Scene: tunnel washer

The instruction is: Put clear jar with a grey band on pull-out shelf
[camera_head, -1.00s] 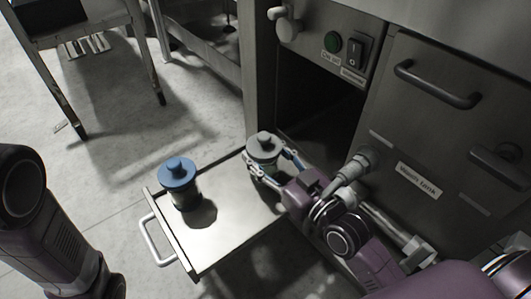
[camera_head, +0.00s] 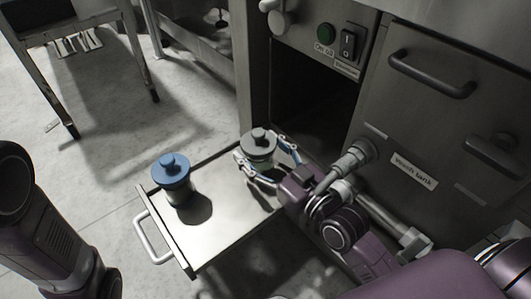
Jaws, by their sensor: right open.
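The clear jar with a grey band (camera_head: 260,146), under a grey knobbed lid, stands upright at the back right of the pull-out shelf (camera_head: 222,234). The shelf is drawn out of the cabinet. My right gripper (camera_head: 244,165) is open, with its fingers spread on either side of this jar; whether they touch it I cannot tell. The gripper hides the jar's lower part. A second jar with a blue lid (camera_head: 172,172) stands upright on the left part of the shelf. My left arm shows at the left edge, but its gripper is out of the picture.
The dark cabinet opening (camera_head: 309,112) lies behind the shelf. Pipe fittings (camera_head: 352,158) and a drawer handle (camera_head: 432,75) stick out at the right. The shelf's front handle (camera_head: 150,240) points left. Bare shelf lies between the two jars.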

